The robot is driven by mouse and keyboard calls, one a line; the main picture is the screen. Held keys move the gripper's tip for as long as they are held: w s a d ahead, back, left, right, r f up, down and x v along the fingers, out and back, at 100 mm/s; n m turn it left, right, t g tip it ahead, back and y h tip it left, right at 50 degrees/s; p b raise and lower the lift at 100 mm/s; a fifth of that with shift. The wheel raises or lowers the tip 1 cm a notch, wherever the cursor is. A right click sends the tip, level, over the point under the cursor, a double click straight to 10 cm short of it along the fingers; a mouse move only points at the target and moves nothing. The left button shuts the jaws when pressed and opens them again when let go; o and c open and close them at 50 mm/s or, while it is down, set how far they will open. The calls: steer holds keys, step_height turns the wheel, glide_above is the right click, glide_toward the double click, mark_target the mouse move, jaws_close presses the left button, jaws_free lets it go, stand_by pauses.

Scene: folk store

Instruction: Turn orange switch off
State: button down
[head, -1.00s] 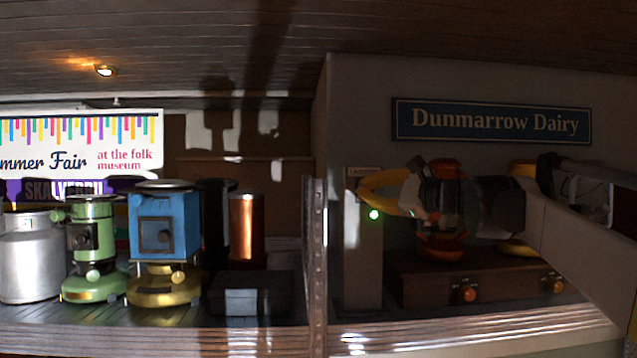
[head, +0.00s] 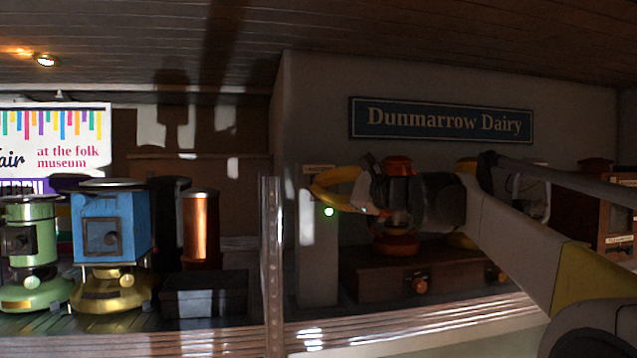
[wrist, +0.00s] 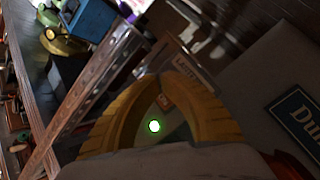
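A grey upright post (head: 318,262) stands on the shelf with a small label at its top and a lit green light (head: 329,211). In the wrist view, the small orange switch (wrist: 166,101) sits just above the green light (wrist: 154,126). Both show through the gap between my yellow fingers. My gripper (head: 313,188) is in front of the upper post in the head view. In the wrist view my gripper (wrist: 164,77) has its curved fingers arched together, tips meeting or nearly so, with nothing visible held. The switch is hidden in the head view; contact cannot be told.
A metal upright (head: 271,270) stands left of the post. A blue machine (head: 110,225), a green one (head: 30,245) and a copper cylinder (head: 201,225) are further left. A brown box with orange knobs (head: 380,278) is behind and below my arm. A Dunmarrow Dairy sign (head: 440,120) hangs above.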

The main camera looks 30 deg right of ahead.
steer(key=shift+w, duration=0.1)
stand_by(0.5)
steer(key=shift+w+d, duration=0.15)
steer(key=shift+w, duration=0.2)
steer(key=shift+w+d+p, duration=0.1)
steer(key=shift+w+p, duration=0.2)
steer(key=shift+p, duration=0.05)
stand_by(0.6)
steer(key=shift+s, duration=0.15)
steer(key=shift+s+a, duration=0.25)
steer(key=shift+s, duration=0.45)
steer(key=shift+s+a+f+b, duration=0.15)
steer(key=shift+s+a, duration=0.1)
steer(key=shift+s, duration=0.55)
steer(key=shift+s+a+f+b, duration=0.1)
steer(key=shift+s+a+b, duration=0.1)
steer(key=shift+s, duration=0.55)
steer(key=shift+s+a+f+b, duration=0.1)
steer(key=shift+s+a, duration=0.15)
steer(key=shift+s, duration=0.55)
